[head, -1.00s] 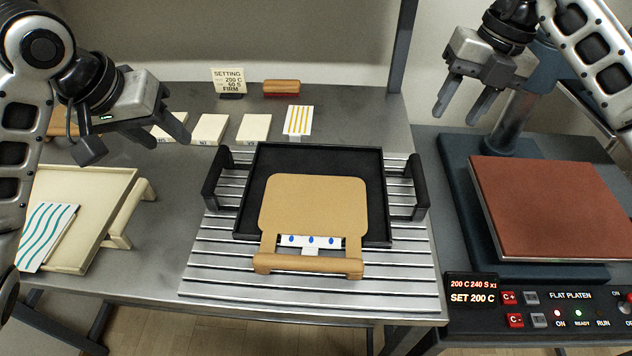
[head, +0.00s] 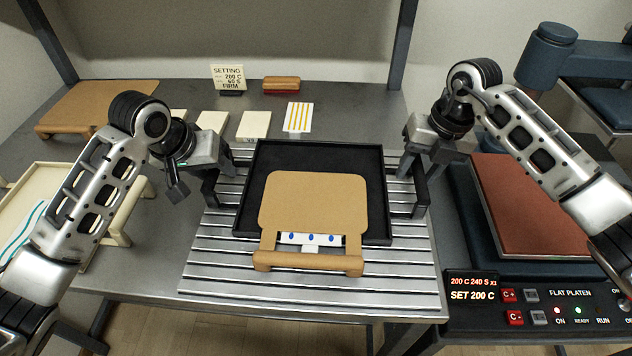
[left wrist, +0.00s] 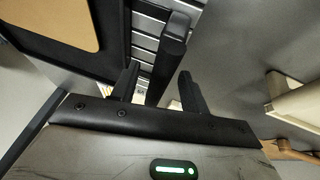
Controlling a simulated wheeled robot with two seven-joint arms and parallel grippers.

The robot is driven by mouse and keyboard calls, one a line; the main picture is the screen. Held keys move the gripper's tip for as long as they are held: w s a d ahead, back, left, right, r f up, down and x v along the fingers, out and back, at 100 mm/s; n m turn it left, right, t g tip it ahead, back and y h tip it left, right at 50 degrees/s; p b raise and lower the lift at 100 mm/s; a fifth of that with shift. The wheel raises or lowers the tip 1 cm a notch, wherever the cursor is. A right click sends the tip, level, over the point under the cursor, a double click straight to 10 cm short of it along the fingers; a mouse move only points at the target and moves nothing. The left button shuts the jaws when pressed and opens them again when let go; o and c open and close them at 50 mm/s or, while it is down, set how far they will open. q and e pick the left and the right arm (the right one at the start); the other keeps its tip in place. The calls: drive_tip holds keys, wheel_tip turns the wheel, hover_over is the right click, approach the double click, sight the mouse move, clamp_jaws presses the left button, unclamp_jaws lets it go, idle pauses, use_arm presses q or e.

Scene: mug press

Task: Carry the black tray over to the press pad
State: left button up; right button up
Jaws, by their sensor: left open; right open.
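The black tray (head: 320,160) lies flat on a ribbed metal plate and has an upright handle at each side. A tan board (head: 312,200) with a wooden front bar and a white blue-dotted strip lies in it. My left gripper (head: 207,178) is open at the left handle. In the left wrist view, the handle bar (left wrist: 171,55) runs between the open fingers (left wrist: 160,76). My right gripper (head: 424,168) is open over the right handle (head: 421,195); its fingertips are partly hidden. The red-brown press pad (head: 510,205) is bare, right of the tray.
A control panel (head: 560,310) fronts the press, and a blue press head (head: 555,50) stands behind it, off the pad. A cream tray stand (head: 120,215) is at left. Pale tiles (head: 254,125), a setting card (head: 228,78) and a wooden-backed block (head: 281,84) are behind the tray.

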use_arm(q)
drive_tip(key=shift+w+d+f, duration=0.1)
drive_tip(key=shift+f, duration=0.2)
use_arm(e)
drive_tip(key=shift+f, duration=0.3)
use_arm(q)
clamp_jaws()
use_arm(e)
clamp_jaws()
use_arm(q)
drive_tip(key=shift+r, duration=0.2)
use_arm(e)
drive_tip(key=shift+r, duration=0.15)
